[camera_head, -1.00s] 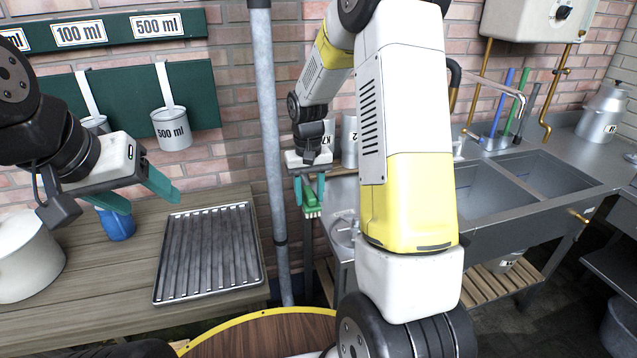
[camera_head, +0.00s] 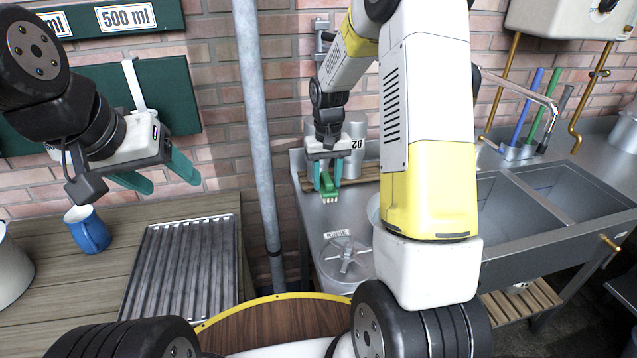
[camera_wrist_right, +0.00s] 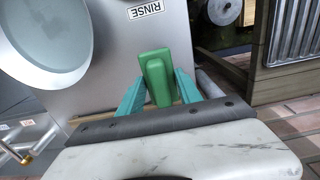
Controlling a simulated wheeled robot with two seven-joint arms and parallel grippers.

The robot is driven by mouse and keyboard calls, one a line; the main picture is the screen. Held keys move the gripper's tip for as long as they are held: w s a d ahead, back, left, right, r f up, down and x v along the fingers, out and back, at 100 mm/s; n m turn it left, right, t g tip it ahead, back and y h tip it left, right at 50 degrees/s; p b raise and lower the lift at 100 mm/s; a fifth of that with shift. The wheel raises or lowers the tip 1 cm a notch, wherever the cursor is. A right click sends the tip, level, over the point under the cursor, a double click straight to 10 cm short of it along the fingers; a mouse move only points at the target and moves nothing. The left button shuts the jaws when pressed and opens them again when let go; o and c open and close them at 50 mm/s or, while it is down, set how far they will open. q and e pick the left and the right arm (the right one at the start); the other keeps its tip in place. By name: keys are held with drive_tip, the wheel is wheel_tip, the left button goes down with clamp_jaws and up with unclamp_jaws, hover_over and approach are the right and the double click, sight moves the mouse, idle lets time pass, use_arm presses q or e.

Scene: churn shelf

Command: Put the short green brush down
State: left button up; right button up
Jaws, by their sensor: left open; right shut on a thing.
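The short green brush (camera_head: 329,184) is between the fingers of my right gripper (camera_head: 328,177), bristles down, over the left end of the steel counter (camera_head: 310,212) in the head view. In the right wrist view the green brush (camera_wrist_right: 156,76) shows between the two teal fingers (camera_wrist_right: 160,95) of my right gripper, which is shut on it. I cannot tell if the bristles touch the steel. My left gripper (camera_head: 160,182) is open and empty above the wooden table at the left.
A steel can (camera_head: 354,150) stands behind. A grey pole (camera_head: 258,130) rises left of the counter. The blue mug (camera_head: 88,230) and ribbed tray (camera_head: 185,265) are on the table.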

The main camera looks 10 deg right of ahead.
drive_tip(key=shift+f, duration=2.75)
drive_tip(key=shift+f, duration=0.2)
drive_tip(key=o, duration=1.2)
